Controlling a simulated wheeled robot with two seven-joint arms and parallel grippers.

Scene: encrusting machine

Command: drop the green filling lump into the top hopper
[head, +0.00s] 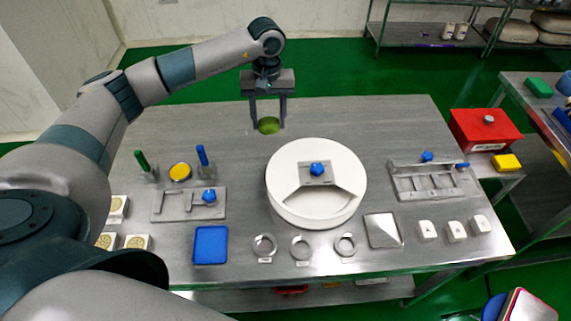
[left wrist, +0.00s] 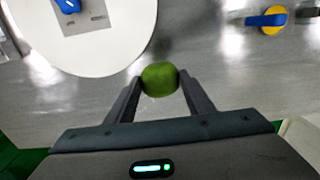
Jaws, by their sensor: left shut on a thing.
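The green filling lump (head: 268,125) is round and sits between the fingertips of my left gripper (head: 268,122). The gripper is shut on it, pointing down, above the back part of the table. In the left wrist view the lump (left wrist: 160,79) shows between the two dark fingers (left wrist: 160,88). A round white machine body (head: 316,205) with a grey plate and a blue knob (head: 317,169) stands in front of the gripper, to its right in the head view. I cannot tell a hopper opening for certain. My right gripper is not in view.
The steel table (head: 370,120) is clear at the back. A grey fixture (head: 190,204) and blue tray (head: 210,245) lie left, rings (head: 301,247) in front, another fixture (head: 432,181) and white blocks (head: 457,231) right. A red box (head: 486,130) stands beyond the right edge.

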